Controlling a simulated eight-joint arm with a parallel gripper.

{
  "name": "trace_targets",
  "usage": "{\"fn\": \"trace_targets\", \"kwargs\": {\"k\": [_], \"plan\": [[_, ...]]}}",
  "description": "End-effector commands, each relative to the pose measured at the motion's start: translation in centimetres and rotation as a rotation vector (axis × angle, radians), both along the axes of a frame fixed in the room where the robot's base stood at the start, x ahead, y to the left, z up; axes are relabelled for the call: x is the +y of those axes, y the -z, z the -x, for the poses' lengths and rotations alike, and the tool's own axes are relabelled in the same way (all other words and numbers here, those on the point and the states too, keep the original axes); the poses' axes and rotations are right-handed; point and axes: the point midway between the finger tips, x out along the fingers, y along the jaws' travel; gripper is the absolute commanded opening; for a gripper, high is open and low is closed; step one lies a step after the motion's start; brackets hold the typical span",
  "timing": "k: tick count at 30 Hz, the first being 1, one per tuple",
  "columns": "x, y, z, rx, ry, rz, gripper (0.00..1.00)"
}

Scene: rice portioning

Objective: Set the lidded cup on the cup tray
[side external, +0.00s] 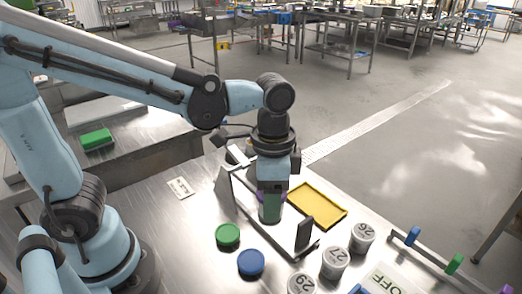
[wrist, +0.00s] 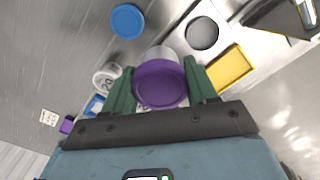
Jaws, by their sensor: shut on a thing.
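My gripper (side external: 270,208) is shut on the lidded cup (wrist: 160,84). In the wrist view the cup's purple lid fills the space between the two green fingers, with a pale cup wall showing behind it. In the side view the fingers hide most of the cup, and only a little purple shows. The yellow tray (side external: 317,204) lies flat on the steel table, just right of my gripper, and its visible surface is empty. It also shows in the wrist view (wrist: 230,68), right of the fingers. I cannot tell the exact height of the cup above the table.
A metal stand with a dark upright (side external: 303,236) is close by my gripper. A green lid (side external: 228,235) and a blue lid (side external: 251,263) lie in front. Numbered cups (side external: 335,262) stand at the front right, near an OFF sign (side external: 386,281). A green block (side external: 96,139) is at left.

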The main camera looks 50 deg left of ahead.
Motion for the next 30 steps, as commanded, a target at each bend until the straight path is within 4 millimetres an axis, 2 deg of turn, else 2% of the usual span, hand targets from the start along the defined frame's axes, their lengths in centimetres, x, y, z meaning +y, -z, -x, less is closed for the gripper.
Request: {"fn": "trace_targets", "kwargs": {"k": [6, 11, 14, 24, 30], "plan": [[-2.5, -1.9, 2.0, 0.000, 0.004, 0.000, 0.26], [-3.4, -2.6, 2.3, 0.000, 0.000, 0.000, 0.26], [-3.9, -2.8, 1.2, 0.000, -0.002, 0.000, 0.26], [-5.9, -2.3, -5.5, -0.001, -0.003, 0.000, 0.26], [-6.5, -1.7, -7.9, -0.001, -0.002, 0.000, 0.26]]}}
